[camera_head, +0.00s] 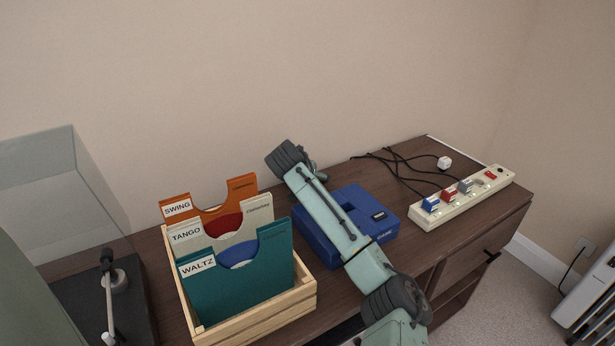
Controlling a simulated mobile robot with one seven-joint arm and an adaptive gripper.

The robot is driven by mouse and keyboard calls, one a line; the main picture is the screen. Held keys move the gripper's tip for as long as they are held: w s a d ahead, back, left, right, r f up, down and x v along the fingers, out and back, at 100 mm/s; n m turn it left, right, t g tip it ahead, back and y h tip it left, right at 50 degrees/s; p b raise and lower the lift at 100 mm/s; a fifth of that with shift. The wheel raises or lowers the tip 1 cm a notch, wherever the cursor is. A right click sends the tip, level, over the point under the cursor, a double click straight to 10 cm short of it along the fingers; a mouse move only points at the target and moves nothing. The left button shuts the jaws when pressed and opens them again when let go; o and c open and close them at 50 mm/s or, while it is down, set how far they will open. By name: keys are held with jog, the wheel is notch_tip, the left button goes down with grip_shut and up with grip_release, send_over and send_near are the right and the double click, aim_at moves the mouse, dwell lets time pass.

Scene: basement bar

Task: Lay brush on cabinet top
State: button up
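The cabinet top (408,247) is dark brown wood and runs along the wall. I cannot make out a brush anywhere in the head view. My teal arm reaches up from the lower right across the cabinet top, with a dark joint at its upper end. A small dark part shows just behind that joint, and I cannot tell what it is. My gripper's fingers do not show, so whether it holds anything is hidden.
A wooden crate (262,325) holds record dividers marked SWING, TANGO and WALTZ. A blue case (371,208) lies partly behind my arm. A power strip (462,205) with plugs and black cables is at right. A turntable (133,300) with a raised clear lid (60,190) is at left.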

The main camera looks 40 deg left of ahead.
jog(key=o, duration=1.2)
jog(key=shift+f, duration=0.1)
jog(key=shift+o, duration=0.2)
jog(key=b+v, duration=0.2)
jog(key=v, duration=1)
